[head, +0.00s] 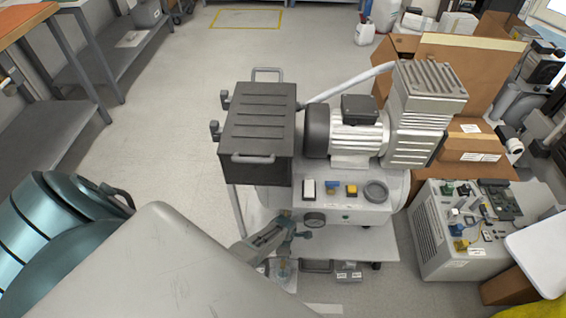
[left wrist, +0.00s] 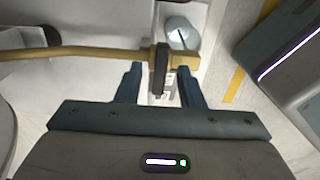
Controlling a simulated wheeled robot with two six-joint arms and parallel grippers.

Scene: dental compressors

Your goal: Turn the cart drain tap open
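The compressor cart (head: 340,238) stands in the middle of the head view. In the left wrist view a brass drain tap (left wrist: 182,60) sits on the end of a brass pipe (left wrist: 90,50), with a dark lever handle (left wrist: 159,72) lying across the pipe. My left gripper (head: 290,230) is at the cart's front, below the tank. In the left wrist view its fingers (left wrist: 158,88) are apart, one on each side of the handle, with gaps showing. In the head view the tap is hidden or too small to make out. My right gripper is not in view.
A black slatted box (head: 258,130) and a motor (head: 358,132) sit above. A grey unit (head: 440,240) with small parts stands right, near cardboard boxes (head: 470,75). The floor (head: 170,160) left of the cart is clear.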

